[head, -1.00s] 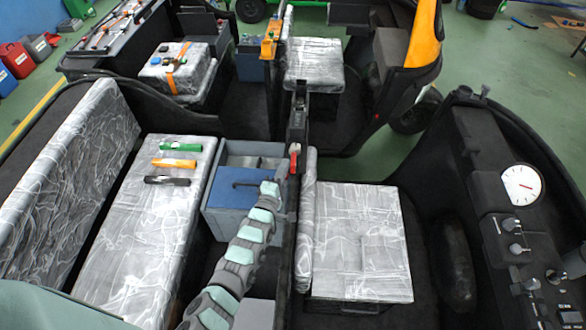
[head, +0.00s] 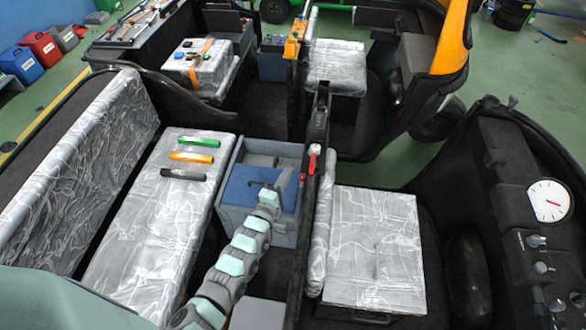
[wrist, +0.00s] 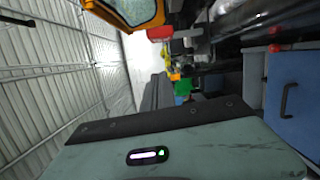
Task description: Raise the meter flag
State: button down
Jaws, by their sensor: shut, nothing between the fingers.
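The meter flag appears to be the small red lever (head: 312,160) on the dark upright post (head: 319,120) behind the front seat. My gripper (head: 290,177) is shut and empty in the head view, just left of and slightly below the red lever. A small gap shows between them in the picture; I cannot tell their distance in depth. The wrist view shows the teal wrist housing across the bottom; the fingertips are not clear there. A red piece (wrist: 160,33) shows at the top of that view; I cannot tell if it is the flag.
A blue case (head: 247,190) sits in a grey crate (head: 277,232) under my gripper. Green, orange and black tools (head: 191,157) lie on the wrapped rear seat. A wrapped front seat (head: 375,240) and a dashboard with a white dial (head: 550,201) are to the right.

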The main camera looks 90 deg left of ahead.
jog(key=v, duration=0.6)
jog(key=shift+d, duration=0.15)
jog(key=shift+r, duration=0.1)
